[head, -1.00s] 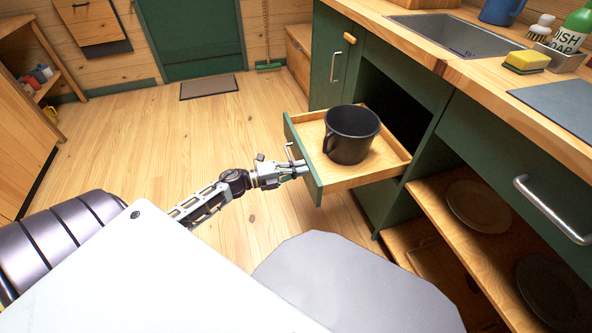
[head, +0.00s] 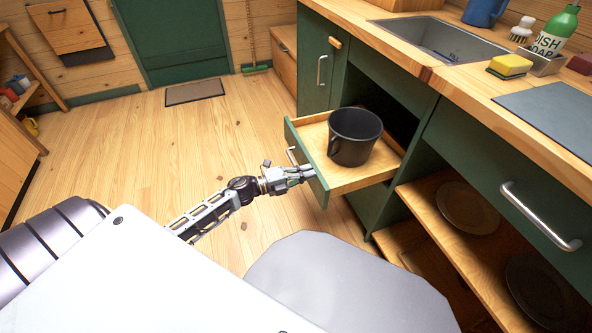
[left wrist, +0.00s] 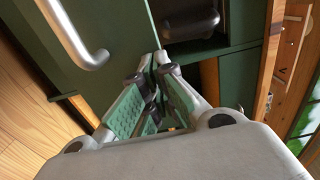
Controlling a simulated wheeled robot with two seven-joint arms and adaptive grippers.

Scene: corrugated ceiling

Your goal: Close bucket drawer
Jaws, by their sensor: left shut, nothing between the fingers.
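The bucket drawer (head: 362,183) is pulled out from the green cabinet, with a wooden tray and a green front. A black bucket (head: 355,137) stands upright in it. My left gripper (head: 309,172) is shut and empty, with its fingertips at the outer face of the drawer front, beside the metal handle (head: 292,156). In the left wrist view the shut fingers (left wrist: 158,66) point at the green drawer front (left wrist: 115,35), with the handle (left wrist: 80,38) at upper left. Whether the fingertips touch the front is unclear. My right gripper is not in view.
The counter above carries a sink (head: 440,40), a sponge (head: 510,66) and a soap bottle (head: 556,32). Right of the drawer is an open shelf with plates (head: 467,207) below another drawer (head: 520,185). The wooden floor (head: 190,140) to the left is clear.

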